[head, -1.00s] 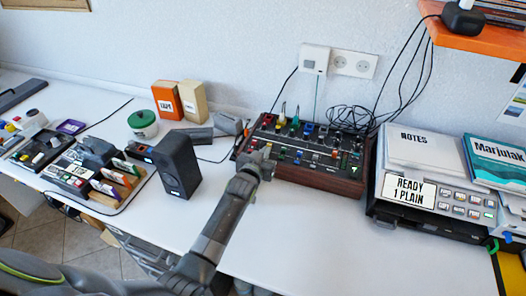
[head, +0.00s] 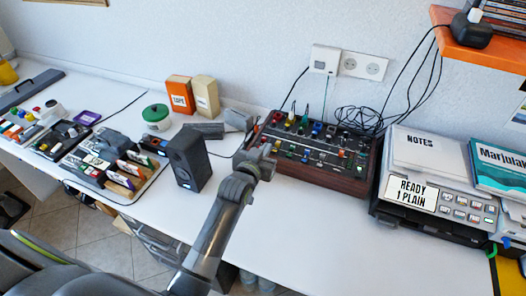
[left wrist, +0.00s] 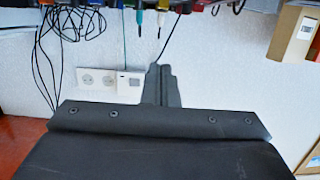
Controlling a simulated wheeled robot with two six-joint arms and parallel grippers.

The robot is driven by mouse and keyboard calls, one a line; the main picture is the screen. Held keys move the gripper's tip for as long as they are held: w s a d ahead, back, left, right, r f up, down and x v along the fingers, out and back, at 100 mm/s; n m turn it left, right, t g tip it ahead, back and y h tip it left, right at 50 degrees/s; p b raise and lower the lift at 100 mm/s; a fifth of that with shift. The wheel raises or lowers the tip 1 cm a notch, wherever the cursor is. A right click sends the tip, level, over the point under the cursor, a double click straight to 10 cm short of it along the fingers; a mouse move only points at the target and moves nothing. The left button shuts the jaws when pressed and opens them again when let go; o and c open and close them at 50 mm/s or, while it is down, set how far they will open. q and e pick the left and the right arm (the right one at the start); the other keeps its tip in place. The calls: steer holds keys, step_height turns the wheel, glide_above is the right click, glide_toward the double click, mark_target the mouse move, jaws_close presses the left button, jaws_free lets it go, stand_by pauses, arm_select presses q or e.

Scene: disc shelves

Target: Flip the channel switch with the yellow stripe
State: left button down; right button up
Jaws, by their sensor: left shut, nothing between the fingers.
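The mixer (head: 322,177) is a dark panel with wooden sides and several rows of coloured knobs and switches. It stands on the white table against the wall. My left gripper (head: 262,152) is shut and empty at the mixer's left front corner, hiding part of the panel there. I cannot tell if it touches. In the left wrist view the closed fingers (left wrist: 160,84) point up the picture, and the mixer's coloured controls show only along the top edge. The yellow-striped switch is too small to make out. My right gripper is not in view.
A black speaker (head: 187,158) stands left of my arm. A printer-like device (head: 456,205) with papers stands right of the mixer. Black cables (head: 358,118) lie behind it. An orange shelf (head: 470,50) juts from the wall at upper right. The table's front middle is clear.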

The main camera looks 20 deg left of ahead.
arm_select(q)
steer(key=shift+s+r, duration=0.3)
steer(key=shift+s, duration=0.5)
steer(key=s+a+f+g, duration=0.2)
steer(key=s, duration=0.5)
steer(key=s+a+f+g+y, duration=0.1)
steer(key=s+a+f+g, duration=0.2)
steer(key=s, duration=0.4)
steer(key=s+a+f+g, duration=0.2)
steer(key=s+f, duration=0.1)
steer(key=s, duration=0.5)
steer(key=shift+a+f+n+y, duration=0.1)
steer(key=shift+a+n+y, duration=0.2)
steer(key=shift+a+y, duration=0.1)
steer(key=s+a+g, duration=0.2)
steer(key=s+g, duration=0.3)
steer(key=s, duration=1)
step_height(320, 180, down, 24)
steer(key=a+g, duration=0.1)
steer(key=a, duration=0.1)
steer(key=s+d+f+g, duration=0.1)
steer(key=s+d+f, duration=0.1)
steer(key=s+f, duration=1.2)
step_height(320, 180, down, 2)
steer(key=shift+s+f+g, duration=0.1)
steer(key=shift+s+g, duration=0.2)
steer(key=shift+s, duration=0.05)
